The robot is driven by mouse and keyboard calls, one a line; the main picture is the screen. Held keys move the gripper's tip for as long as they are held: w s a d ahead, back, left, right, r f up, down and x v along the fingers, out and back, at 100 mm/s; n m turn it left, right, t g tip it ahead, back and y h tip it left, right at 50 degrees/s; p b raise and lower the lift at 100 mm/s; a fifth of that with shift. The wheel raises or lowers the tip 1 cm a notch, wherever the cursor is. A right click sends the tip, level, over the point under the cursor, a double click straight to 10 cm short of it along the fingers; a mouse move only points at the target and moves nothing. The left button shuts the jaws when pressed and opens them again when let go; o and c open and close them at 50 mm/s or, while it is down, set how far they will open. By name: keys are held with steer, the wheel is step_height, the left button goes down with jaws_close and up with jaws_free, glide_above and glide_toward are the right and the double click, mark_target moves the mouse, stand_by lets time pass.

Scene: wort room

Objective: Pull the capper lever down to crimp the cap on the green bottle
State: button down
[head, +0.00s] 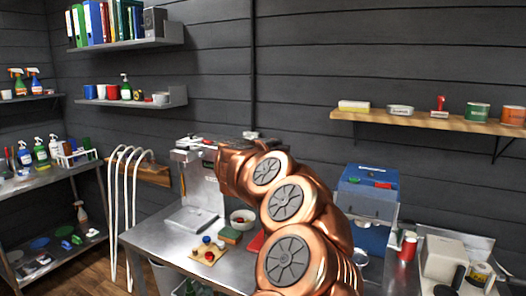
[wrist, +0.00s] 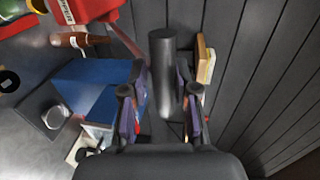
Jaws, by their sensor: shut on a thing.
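In the wrist view my gripper (wrist: 162,100) has one finger on each side of a dark grey cylindrical bar (wrist: 164,70), which looks like the capper lever's grip. It is shut on this bar. A red body with partly readable lettering (wrist: 92,10), likely the capper, is at the top left. A yellow-green piece (wrist: 36,6) at the top edge may be part of the green bottle; its cap does not show clearly. In the head view my copper arm hides the gripper, lever and bottle. A red piece (head: 256,241) on the table shows beside the arm.
A blue machine (head: 366,198) stands right of my arm; it looks like the blue block (wrist: 90,88) in the wrist view. A grey device (head: 203,185), a bowl (head: 242,219) and a small wooden board (head: 207,256) are on the steel table. The dark plank wall is close behind.

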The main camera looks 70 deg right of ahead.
steer(key=shift+s+r, duration=0.15)
steer(key=shift+r, duration=0.65)
steer(key=c, duration=1.2)
jaws_free()
steer(key=shift+d, duration=0.15)
steer(key=shift+c, duration=0.2)
steer(key=shift+o, duration=1.1)
steer(key=shift+d+f, duration=0.1)
steer(key=shift+f, duration=0.15)
steer(key=shift+f, duration=0.2)
steer(key=v, duration=1.2)
steer(key=shift+f, duration=0.2)
